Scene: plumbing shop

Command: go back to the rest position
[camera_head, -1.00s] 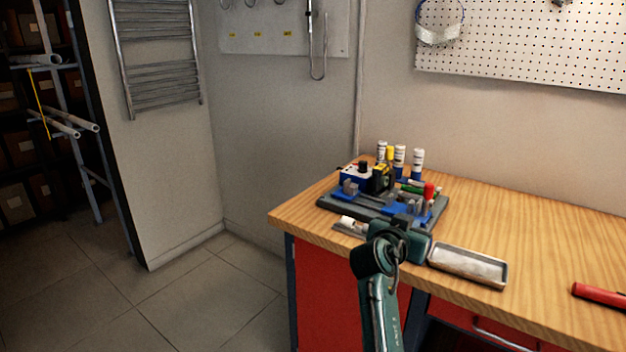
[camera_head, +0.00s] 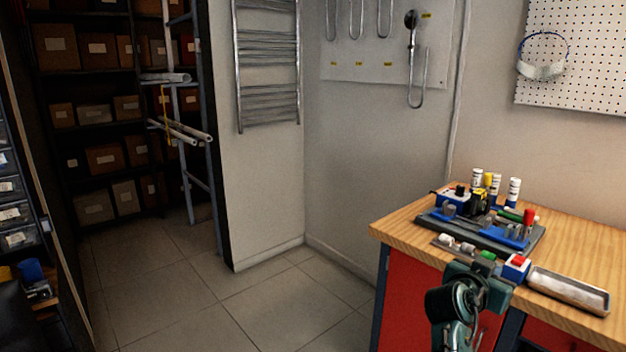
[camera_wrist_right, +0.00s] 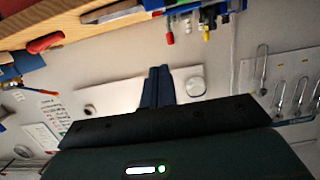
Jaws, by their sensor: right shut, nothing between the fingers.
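My right gripper (camera_head: 484,284) shows low in the head view, at the front edge of the workbench (camera_head: 395,226). Its teal wrist hides part of the bench's red front; its fingertips cannot be made out there. In the right wrist view, its two dark fingers (camera_wrist_right: 158,87) are together with nothing between them. My left gripper is in neither view.
The bench holds a grey tool tray (camera_head: 470,238), white-capped bottles (camera_head: 514,190), a metal tray (camera_head: 568,290) and a small red-topped box (camera_head: 516,267). Shelves with boxes (camera_head: 104,158) and a pipe rack (camera_head: 182,131) stand at left. The tiled floor (camera_head: 170,290) between is clear.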

